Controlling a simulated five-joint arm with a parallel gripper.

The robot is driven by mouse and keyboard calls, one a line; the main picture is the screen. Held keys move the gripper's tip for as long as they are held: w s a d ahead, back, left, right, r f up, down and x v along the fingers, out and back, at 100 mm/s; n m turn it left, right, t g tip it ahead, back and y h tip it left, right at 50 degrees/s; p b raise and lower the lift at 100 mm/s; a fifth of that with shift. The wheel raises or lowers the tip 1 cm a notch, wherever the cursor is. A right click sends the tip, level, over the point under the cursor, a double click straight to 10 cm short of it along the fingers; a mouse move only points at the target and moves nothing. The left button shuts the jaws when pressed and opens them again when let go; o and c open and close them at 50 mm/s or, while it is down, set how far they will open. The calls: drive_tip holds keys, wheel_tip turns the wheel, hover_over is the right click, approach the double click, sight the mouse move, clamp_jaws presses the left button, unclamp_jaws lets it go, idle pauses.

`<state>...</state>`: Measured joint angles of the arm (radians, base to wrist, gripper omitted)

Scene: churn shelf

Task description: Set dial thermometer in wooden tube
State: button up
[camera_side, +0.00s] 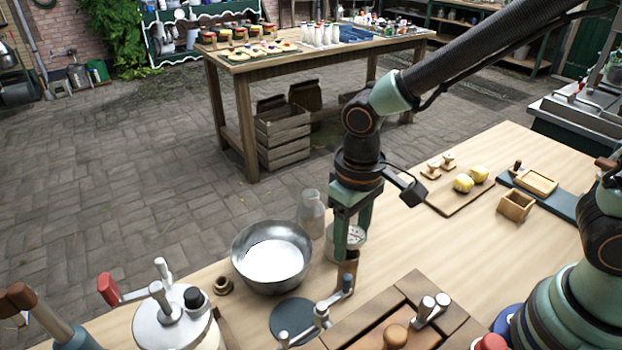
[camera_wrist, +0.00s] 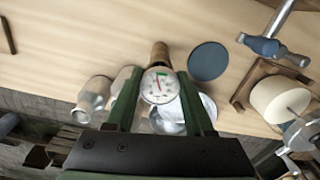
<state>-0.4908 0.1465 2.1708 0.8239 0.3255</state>
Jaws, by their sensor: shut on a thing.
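My gripper (camera_side: 347,245) points down over the near side of the table, shut on the dial thermometer (camera_side: 357,237). In the wrist view the thermometer's white round face (camera_wrist: 159,86) with a red needle shows between the two green fingers. The brown wooden tube (camera_side: 347,270) stands upright just below the fingers. It also shows just beyond the dial in the wrist view (camera_wrist: 160,53). The thermometer's stem is hidden, so I cannot tell whether its tip is inside the tube or above it.
A metal bowl of white liquid (camera_side: 272,262) and a glass bottle (camera_side: 312,213) stand close left of my gripper. A dark disc (camera_side: 293,319), a lever and a wooden box (camera_side: 408,318) lie in front. A board with yellow lumps (camera_side: 463,184) is right. Bare tabletop lies between.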

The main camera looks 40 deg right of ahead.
drive_tip(key=shift+f, duration=1.45)
idle(0.5)
drive_tip(key=o, duration=1.1)
drive_tip(key=c, duration=0.3)
drive_tip(key=shift+c, duration=0.2)
drive_tip(key=shift+r, duration=2.55)
